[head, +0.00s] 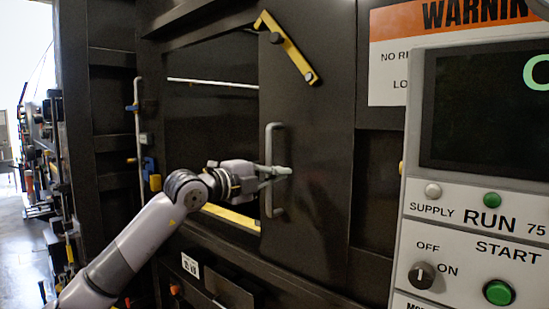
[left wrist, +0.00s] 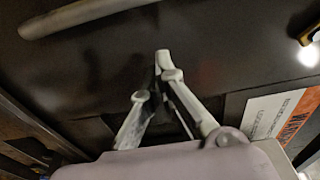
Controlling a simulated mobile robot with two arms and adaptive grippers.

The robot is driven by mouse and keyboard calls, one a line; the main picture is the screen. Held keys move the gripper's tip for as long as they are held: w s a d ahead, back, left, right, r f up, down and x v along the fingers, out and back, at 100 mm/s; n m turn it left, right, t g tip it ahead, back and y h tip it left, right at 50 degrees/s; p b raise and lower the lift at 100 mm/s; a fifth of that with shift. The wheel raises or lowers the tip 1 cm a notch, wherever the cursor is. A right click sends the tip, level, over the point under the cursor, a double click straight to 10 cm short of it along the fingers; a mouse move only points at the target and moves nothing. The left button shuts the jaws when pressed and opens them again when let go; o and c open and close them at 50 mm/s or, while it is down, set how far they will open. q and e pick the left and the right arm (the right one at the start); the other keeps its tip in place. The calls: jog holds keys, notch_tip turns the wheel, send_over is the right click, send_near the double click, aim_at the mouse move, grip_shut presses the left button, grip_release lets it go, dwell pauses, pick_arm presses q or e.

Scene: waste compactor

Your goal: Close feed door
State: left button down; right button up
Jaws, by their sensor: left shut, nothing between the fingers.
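The feed door (head: 318,140) is a dark panel with an upright grey bar handle (head: 272,140) near its left edge. A dark opening (head: 210,125) shows to the left of the door, so the door stands open. My left gripper (head: 288,171) reaches across the middle of the handle in the head view, fingertips near the door face. In the left wrist view its fingers (left wrist: 163,60) are shut with nothing between them. There the handle (left wrist: 90,12) lies at the upper left, apart from the fingertips. I cannot tell whether the gripper touches the door. My right gripper is not in view.
A control panel (head: 470,240) with a screen and green buttons stands close at the right. A warning sign (head: 390,60) is behind it. A yellow bar (head: 287,45) is on the machine above the door handle. A yellow edge (head: 232,217) runs below the opening.

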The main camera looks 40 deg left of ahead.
pick_arm(q)
jog(key=w+a+p, duration=0.2)
jog(key=a+p, duration=0.1)
jog(key=shift+w+a, duration=0.2)
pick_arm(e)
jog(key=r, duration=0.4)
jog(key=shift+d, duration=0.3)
pick_arm(q)
jog(key=shift+a, duration=0.15)
